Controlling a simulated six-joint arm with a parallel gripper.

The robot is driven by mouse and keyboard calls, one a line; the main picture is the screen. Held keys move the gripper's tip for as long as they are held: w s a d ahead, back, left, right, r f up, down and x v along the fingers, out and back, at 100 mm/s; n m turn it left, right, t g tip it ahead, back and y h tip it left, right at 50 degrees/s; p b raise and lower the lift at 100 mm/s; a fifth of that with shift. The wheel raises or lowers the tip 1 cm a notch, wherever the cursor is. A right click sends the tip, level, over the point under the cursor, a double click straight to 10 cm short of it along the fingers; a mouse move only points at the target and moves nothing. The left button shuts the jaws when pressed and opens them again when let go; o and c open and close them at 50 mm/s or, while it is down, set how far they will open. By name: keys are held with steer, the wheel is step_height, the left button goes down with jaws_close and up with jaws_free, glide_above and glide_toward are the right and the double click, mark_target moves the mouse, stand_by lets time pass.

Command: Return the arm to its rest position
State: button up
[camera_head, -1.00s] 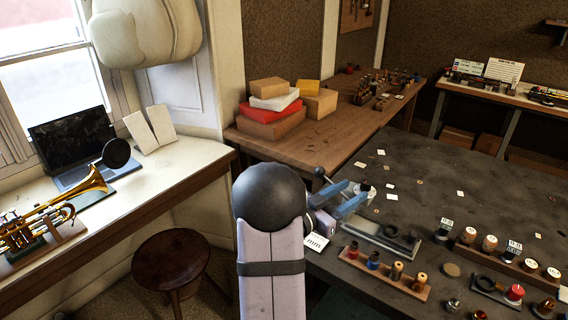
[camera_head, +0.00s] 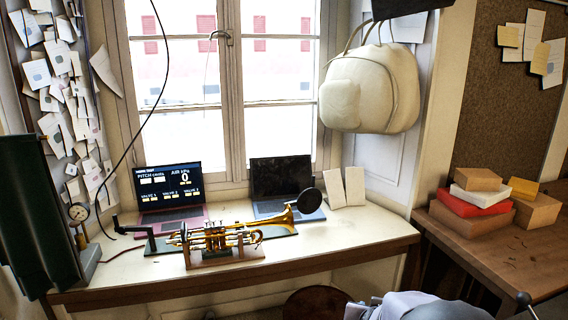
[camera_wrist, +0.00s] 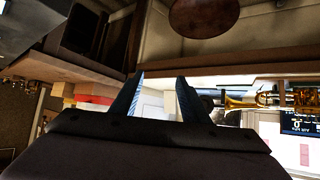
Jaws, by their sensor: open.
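My gripper (camera_wrist: 157,95) shows in the wrist view with its two blue fingers apart and nothing between them. In the head view only a rounded grey part of my arm shows at the bottom edge, right of centre; the gripper itself is out of that picture. A brass trumpet (camera_head: 220,237) lies on a wooden stand on the window bench. It also shows in the wrist view (camera_wrist: 244,102), which is turned over, to the right of the fingers and apart from them.
The window bench (camera_head: 330,250) holds two laptops, the left one (camera_head: 169,186) lit, and white cards (camera_head: 346,187). A brown round stool (camera_head: 318,303) stands below. Stacked boxes (camera_head: 482,205) sit on the wooden table at right. A cream bag (camera_head: 370,90) hangs by the window.

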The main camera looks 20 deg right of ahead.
steer(key=s+a+f+n+g+y, duration=0.1)
steer(key=a+f+y, duration=0.1)
steer(key=a, duration=0.4)
steer(key=s+a+f+n+y, duration=0.1)
steer(key=a+n+y, duration=0.1)
steer(key=a, duration=0.4)
steer(key=s+a+f+n+g+y, duration=0.1)
steer(key=s+a+n+g, duration=0.1)
steer(key=s+a, duration=0.3)
steer(key=s+a+f+n+g+y, duration=0.1)
steer(key=s+a+g, duration=0.4)
steer(key=s, duration=0.6)
steer(key=shift+s+a+f+n+g+p, duration=0.3)
steer(key=shift+s+a+f+n+p, duration=0.1)
steer(key=shift+a+f+n+p, duration=0.1)
